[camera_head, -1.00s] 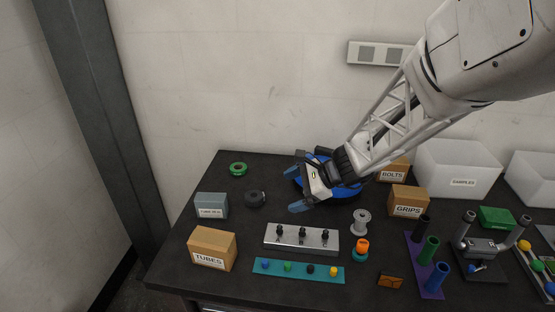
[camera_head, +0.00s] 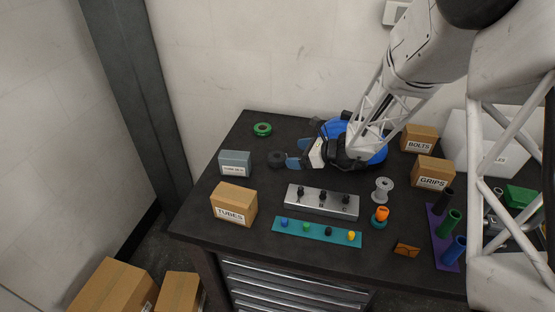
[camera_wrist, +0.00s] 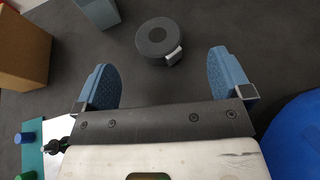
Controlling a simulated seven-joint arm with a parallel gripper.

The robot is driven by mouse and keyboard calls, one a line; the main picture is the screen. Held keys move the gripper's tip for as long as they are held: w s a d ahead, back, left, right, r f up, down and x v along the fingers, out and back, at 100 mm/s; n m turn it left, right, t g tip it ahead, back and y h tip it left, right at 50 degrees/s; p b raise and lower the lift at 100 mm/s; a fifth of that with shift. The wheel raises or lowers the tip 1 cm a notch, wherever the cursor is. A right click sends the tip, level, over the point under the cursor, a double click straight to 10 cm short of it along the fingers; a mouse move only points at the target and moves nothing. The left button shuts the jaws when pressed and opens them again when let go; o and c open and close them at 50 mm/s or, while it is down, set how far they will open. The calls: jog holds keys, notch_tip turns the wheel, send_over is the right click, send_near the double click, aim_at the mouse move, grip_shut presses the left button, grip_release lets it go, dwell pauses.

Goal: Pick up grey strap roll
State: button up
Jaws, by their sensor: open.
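The grey strap roll (camera_head: 277,159) is a dark, flat round coil lying on the black bench top, left of my gripper. It also shows in the wrist view (camera_wrist: 153,40), with a small light buckle at its lower right side. My gripper (camera_head: 297,154) is open and empty, with its blue fingers pointing left toward the roll. In the wrist view the two blue fingers (camera_wrist: 165,78) stand wide apart, and the roll lies beyond their tips, roughly centred between them. The roll and fingers look apart.
A grey-blue box (camera_head: 235,163) stands just left of the roll, and a TUBES box (camera_head: 234,204) stands nearer. A green ring (camera_head: 262,129) lies behind. A metal block with knobs (camera_head: 321,202) is in front. A blue round object (camera_head: 377,155) lies beneath my arm.

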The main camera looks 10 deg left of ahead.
aim_at(276, 155)
jog(key=shift+x, duration=1.3)
jog(key=shift+a, duration=0.1)
jog(key=shift+s+x, duration=0.1)
jog(key=shift+x, duration=1.15)
jog(key=shift+s+x, duration=0.15)
jog(key=shift+x, duration=1.1)
jog(key=shift+c, duration=0.5)
jog(key=c, duration=0.9)
